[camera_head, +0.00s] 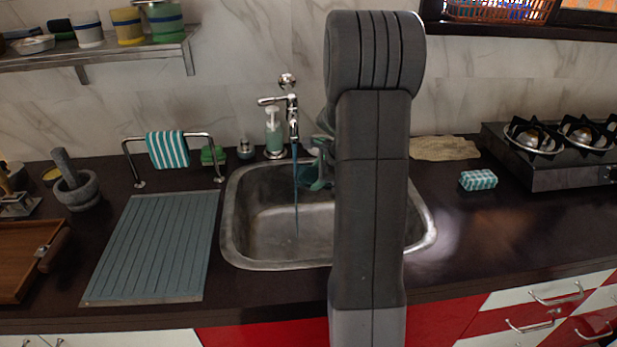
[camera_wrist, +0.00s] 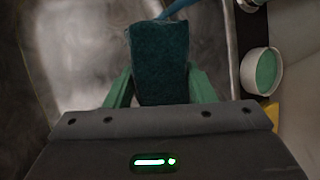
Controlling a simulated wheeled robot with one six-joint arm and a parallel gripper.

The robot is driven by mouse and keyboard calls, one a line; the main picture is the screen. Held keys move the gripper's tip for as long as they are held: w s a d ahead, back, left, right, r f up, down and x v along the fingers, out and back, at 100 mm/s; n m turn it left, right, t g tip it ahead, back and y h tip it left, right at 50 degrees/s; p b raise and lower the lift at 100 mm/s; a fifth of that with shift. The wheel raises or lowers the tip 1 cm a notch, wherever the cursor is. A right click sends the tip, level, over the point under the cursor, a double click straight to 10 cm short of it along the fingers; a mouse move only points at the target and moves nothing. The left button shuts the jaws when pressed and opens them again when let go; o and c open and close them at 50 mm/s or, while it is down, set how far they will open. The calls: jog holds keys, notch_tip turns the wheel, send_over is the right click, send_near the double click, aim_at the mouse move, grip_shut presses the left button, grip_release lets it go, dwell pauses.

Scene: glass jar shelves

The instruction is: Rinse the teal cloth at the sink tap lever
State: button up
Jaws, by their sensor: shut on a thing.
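A dark teal cloth (camera_wrist: 160,50), block-like in shape, is between the green fingers of my gripper (camera_wrist: 160,82) in the wrist view. My gripper is shut on it. In the head view my gripper (camera_head: 322,165) shows at the back of the sink, right of the tap, partly hidden by my arm. The chrome tap (camera_head: 292,112) stands behind the sink (camera_head: 265,255), with its lever (camera_head: 270,101) pointing left. A blue stream of water (camera_head: 295,190) falls from the tap into the basin. In the wrist view the stream (camera_wrist: 180,7) meets the cloth's far end.
A striped towel (camera_head: 167,149) hangs on a rail beside a ribbed drainboard (camera_head: 155,245). A checked teal-and-white block (camera_head: 478,180) and a gas stove (camera_head: 550,160) are on the right. The counter right of the sink is mostly clear.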

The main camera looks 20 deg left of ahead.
jog(key=s+d+b, duration=0.1)
jog(key=s+d, duration=0.2)
jog(key=d, duration=0.2)
jog(key=shift+s, duration=0.4)
jog(key=shift+r, duration=0.1)
dwell(1.2)
jog(key=s+d+r+p, duration=0.2)
jog(key=s+d+r, duration=0.1)
jog(key=d, duration=0.1)
jog(key=shift+r+p, duration=0.3)
jog(key=shift+r, duration=0.1)
jog(key=shift+a, duration=0.1)
dwell(0.5)
